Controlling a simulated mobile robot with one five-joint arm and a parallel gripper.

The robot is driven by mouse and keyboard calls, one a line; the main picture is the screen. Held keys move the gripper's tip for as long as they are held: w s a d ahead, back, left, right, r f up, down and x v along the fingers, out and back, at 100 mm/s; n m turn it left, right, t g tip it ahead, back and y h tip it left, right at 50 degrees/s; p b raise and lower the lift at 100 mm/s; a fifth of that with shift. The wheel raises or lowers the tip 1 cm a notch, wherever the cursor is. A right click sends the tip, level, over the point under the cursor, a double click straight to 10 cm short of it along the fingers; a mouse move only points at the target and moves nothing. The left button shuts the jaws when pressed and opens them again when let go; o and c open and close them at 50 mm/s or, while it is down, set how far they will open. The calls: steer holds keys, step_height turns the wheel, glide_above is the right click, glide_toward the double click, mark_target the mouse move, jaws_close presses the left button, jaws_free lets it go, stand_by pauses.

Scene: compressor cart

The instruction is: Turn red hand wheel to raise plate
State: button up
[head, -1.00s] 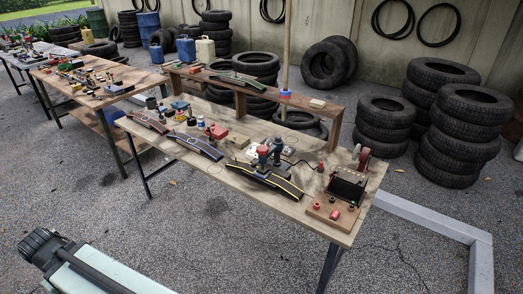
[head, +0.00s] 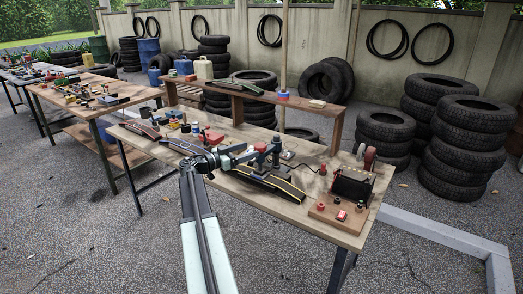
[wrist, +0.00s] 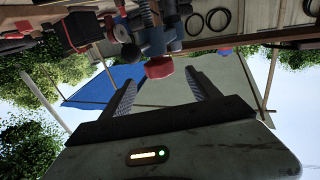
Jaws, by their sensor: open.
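The red hand wheel (wrist: 158,67) shows in the wrist view as a small red disc on a blue-grey clamp-like device (wrist: 155,38). In the head view this device (head: 262,156) stands on the long wooden workbench (head: 290,212), behind a black curved piece with yellow edges (head: 268,184). A small red part shows at its top there. My gripper (wrist: 161,82) is open. Its two ridged fingers point toward the wheel, which appears between and just beyond their tips. In the head view my gripper (head: 242,153) is just left of the device; contact cannot be told.
A wooden board with a black box (head: 350,187) and small red parts stands right of the device. A raised wooden shelf (head: 300,104) runs along the bench's back. More curved pieces and small items lie left. Tyre stacks (head: 465,140) stand behind.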

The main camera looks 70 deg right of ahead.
mark_target(261, 147)
steer(key=x, duration=0.7)
steer(key=c, duration=1.4)
steer(key=shift+s+a, duration=0.1)
steer(key=shift+n+t, duration=0.3)
steer(key=shift+t, duration=0.1)
